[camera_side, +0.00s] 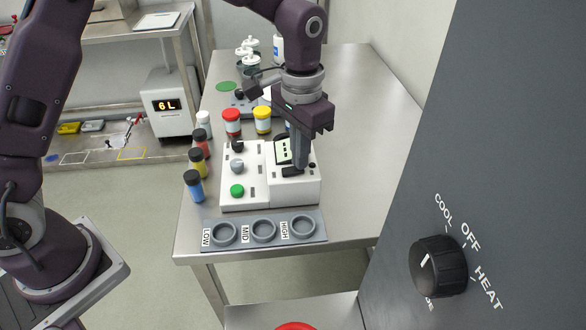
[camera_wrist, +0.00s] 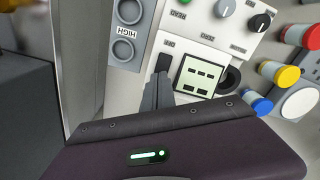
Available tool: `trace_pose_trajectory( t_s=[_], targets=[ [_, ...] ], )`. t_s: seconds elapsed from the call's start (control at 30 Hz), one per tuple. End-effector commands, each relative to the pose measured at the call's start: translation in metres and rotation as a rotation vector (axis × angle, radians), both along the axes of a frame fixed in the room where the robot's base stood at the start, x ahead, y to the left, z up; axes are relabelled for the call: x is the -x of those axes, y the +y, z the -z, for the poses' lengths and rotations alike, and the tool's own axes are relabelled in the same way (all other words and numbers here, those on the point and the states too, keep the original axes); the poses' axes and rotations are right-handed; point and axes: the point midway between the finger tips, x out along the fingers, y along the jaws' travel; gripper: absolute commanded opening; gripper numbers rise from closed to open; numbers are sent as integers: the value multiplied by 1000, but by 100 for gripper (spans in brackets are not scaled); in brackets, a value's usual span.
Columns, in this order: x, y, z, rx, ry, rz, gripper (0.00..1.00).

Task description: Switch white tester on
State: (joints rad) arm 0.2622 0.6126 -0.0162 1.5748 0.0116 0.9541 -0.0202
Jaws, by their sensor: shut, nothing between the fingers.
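The white tester (camera_side: 262,190) stands on the table with a green button, a grey knob and a black knob on its top. Its small screen (camera_wrist: 197,76) shows dark dashes on a pale green face in the wrist view. A black switch (camera_wrist: 163,62) sits beside the screen, with a small label next to it. My gripper (camera_side: 300,167) is shut and empty, pointing down at the switch end of the tester. In the wrist view, my gripper's fingertips (camera_wrist: 158,80) are right at the switch and partly hide it. I cannot tell whether they touch it.
A grey rack (camera_side: 263,244) with three round wells marked LOW, MID and HIGH lies in front of the tester. The table's right side is clear. A dark cabinet (camera_side: 500,150) rises at right.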

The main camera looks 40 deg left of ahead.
Motion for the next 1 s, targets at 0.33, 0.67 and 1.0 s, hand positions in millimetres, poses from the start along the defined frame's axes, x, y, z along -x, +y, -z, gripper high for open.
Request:
trace_pose_trajectory(
  t_s=[0.33, 0.67, 1.0],
  targets=[
    [0, 0, 6, 0, 1, 0, 0],
    [0, 0, -1, 0, -1, 0, 0],
    [-1, 0, -37, 1, -2, -1, 0]
  ],
)
